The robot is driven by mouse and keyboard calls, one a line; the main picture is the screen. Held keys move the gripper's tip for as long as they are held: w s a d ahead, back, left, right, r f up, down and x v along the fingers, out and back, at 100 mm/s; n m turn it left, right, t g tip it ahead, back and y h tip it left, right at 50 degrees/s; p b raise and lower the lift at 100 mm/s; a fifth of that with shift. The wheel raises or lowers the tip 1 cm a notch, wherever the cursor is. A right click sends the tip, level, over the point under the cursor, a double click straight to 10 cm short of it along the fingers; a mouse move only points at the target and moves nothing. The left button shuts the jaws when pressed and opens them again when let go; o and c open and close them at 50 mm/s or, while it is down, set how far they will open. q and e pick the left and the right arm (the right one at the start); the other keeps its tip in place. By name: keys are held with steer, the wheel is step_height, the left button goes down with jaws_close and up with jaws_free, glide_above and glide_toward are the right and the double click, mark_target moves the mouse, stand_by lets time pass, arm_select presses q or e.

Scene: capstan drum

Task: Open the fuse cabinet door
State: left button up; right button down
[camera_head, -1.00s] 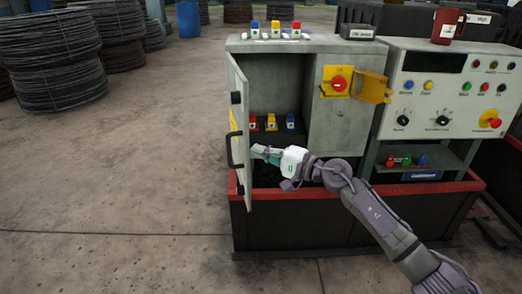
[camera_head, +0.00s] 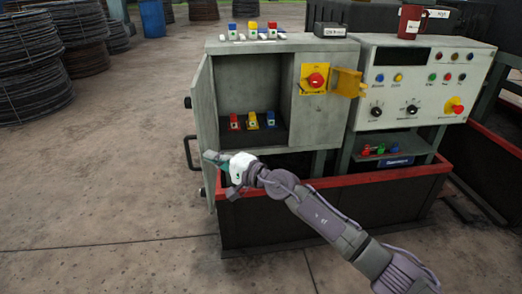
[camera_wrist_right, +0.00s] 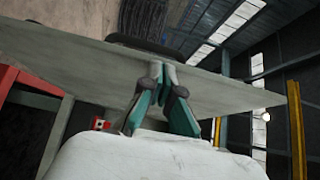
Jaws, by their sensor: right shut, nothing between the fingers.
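The grey fuse cabinet (camera_head: 325,123) has its door (camera_head: 205,112) swung wide open on the left side. The door's inner face shows, and its black handle (camera_head: 189,152) sticks out beyond it on the far side. My right gripper (camera_head: 211,156) is shut and empty, at the inner face of the door near its lower free edge. In the right wrist view, the closed fingertips (camera_wrist_right: 162,70) are against or very close to the grey door panel (camera_wrist_right: 225,92). My left gripper is not in view.
Inside the cabinet, red, yellow and blue fuses (camera_head: 253,120) stand on a dark shelf. A control panel (camera_head: 420,85) stands to the right. A red-rimmed dark base (camera_head: 330,210) lies below. The floor to the left (camera_head: 110,160) is clear up to the wire coils (camera_head: 35,90).

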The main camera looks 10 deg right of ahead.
mark_target(190, 158)
steer(key=a, duration=0.4)
steer(key=w+a, duration=0.1)
steer(key=a, duration=0.1)
steer(key=shift+w+a, duration=0.2)
steer(key=shift+a, duration=0.4)
